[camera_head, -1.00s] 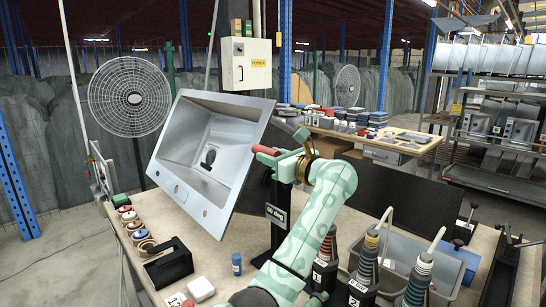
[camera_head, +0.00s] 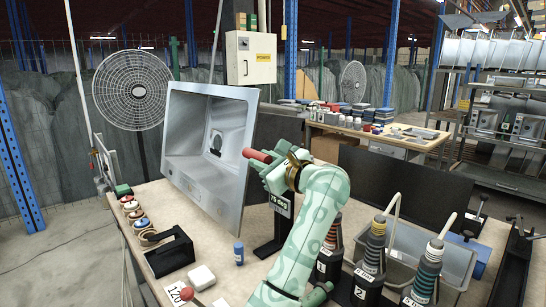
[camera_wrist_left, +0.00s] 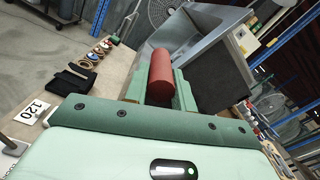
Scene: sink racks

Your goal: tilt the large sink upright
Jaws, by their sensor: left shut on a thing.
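The large grey metal sink (camera_head: 177,160) stands on the left part of the bench, its basin facing the left front. It is near upright with a slight lean. My left gripper (camera_head: 268,163) is at its right side, shut on a red cylindrical handle (camera_head: 257,156). In the left wrist view the handle (camera_wrist_left: 160,75) sits between the green fingers, with the sink (camera_wrist_left: 212,42) just beyond. How the handle joins the sink is hidden. A black stand with a degree sign (camera_head: 281,204) is partly behind my arm. My right gripper is not in view.
Several coloured rings (camera_head: 132,207), a black holder (camera_head: 169,253), a white block (camera_head: 201,276) and a blue bottle (camera_head: 238,253) line the bench's left front. Hose-ended tools (camera_head: 373,252) and a grey tub (camera_head: 408,240) crowd the right. A black panel (camera_head: 398,184) stands behind.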

